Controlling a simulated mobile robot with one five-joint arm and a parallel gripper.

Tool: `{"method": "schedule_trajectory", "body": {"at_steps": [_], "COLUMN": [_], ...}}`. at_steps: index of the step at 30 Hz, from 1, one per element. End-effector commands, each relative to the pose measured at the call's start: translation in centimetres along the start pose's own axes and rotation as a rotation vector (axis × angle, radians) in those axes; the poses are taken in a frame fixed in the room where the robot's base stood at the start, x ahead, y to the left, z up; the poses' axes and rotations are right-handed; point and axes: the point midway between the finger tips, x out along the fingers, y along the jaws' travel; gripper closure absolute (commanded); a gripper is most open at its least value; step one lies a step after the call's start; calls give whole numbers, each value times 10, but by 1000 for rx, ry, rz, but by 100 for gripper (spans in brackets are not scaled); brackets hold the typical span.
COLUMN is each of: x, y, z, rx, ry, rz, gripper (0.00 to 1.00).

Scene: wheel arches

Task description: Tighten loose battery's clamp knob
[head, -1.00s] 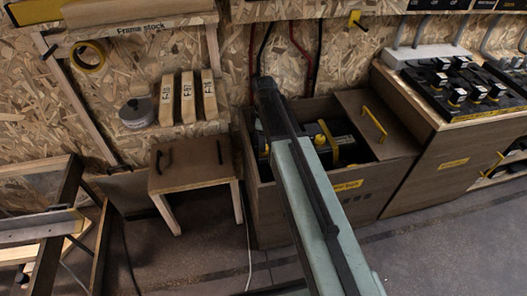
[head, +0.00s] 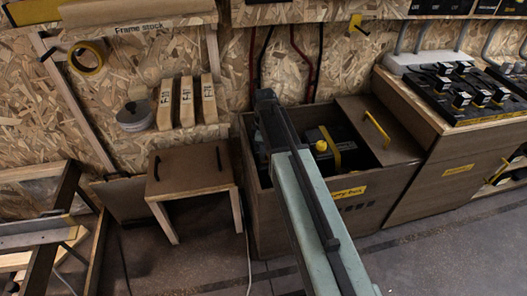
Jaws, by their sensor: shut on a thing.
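An open brown wooden battery box (head: 262,215) with a yellow label stands against the wall. Inside it, right of my arm, is a black battery (head: 346,150) with a yellow strap and a yellow knob (head: 321,146) on top. My arm reaches from the bottom right over the box's left half. Its dark end (head: 265,108) is above the box's back left part. My gripper's fingers are hidden behind the arm. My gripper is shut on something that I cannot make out. The left part of the box's inside is also hidden by the arm.
The box's lid (head: 377,128) with a yellow handle covers its right end. A brown cabinet (head: 437,172) with a black battery rack (head: 465,95) stands to the right. A small stool (head: 190,172) stands left of the box. Red and black cables hang behind. The front floor is open.

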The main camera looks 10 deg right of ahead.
Motion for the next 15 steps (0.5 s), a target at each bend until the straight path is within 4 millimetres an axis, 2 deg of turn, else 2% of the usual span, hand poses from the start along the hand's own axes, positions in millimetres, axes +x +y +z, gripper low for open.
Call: {"method": "schedule_trajectory", "body": {"at_steps": [8,15], "x": [0,0], "y": [0,0], "z": [0,0], "rx": [164,387], "ry": [1,1], "rz": [-1,-1], "gripper": [100,100]}}
